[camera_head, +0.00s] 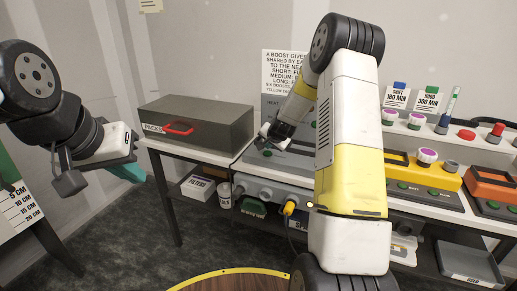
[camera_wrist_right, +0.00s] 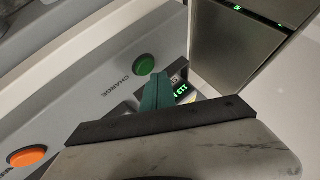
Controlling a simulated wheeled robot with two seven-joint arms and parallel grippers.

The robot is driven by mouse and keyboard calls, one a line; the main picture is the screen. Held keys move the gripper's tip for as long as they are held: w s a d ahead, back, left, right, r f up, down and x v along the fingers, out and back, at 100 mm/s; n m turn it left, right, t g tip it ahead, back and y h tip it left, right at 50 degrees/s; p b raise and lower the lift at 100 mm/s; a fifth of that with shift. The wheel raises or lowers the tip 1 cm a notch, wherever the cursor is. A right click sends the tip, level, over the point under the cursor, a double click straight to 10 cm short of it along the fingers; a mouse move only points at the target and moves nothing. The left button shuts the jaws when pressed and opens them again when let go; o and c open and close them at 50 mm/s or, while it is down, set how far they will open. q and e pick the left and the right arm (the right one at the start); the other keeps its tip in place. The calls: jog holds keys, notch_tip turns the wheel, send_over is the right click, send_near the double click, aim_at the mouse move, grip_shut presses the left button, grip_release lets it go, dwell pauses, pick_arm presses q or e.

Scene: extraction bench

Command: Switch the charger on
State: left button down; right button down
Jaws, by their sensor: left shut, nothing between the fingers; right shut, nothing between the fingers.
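The charger's grey panel (camera_wrist_right: 88,95) fills much of the right wrist view. A round green button (camera_wrist_right: 145,65) sits on it beside the word CHARGE. An orange button (camera_wrist_right: 27,156) sits at the lower left, its label partly cut off. A small display (camera_wrist_right: 181,89) with green digits is partly hidden by my fingers. My right gripper (camera_wrist_right: 157,90) is shut and empty, its teal tips just below the green button in the picture; I cannot tell if they touch anything. In the head view my right gripper (camera_head: 268,142) is over the bench. My left gripper (camera_head: 130,172) is shut and empty, away from the bench.
A grey case (camera_head: 205,125) with a red handle stands left of the charger. Yellow (camera_head: 420,172) and orange (camera_head: 490,185) units stand further right, below a shelf with coloured knobs. A metal block (camera_wrist_right: 235,45) rises close to my right fingertips. A round wooden top (camera_head: 235,282) is in front.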

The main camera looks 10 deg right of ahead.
aim_at(268, 153)
jog(key=shift+f, duration=0.4)
jog(key=shift+f, duration=0.4)
dwell(0.7)
jog(key=shift+r, duration=0.85)
jog(key=shift+r, duration=0.1)
jog(key=shift+r, duration=2.4)
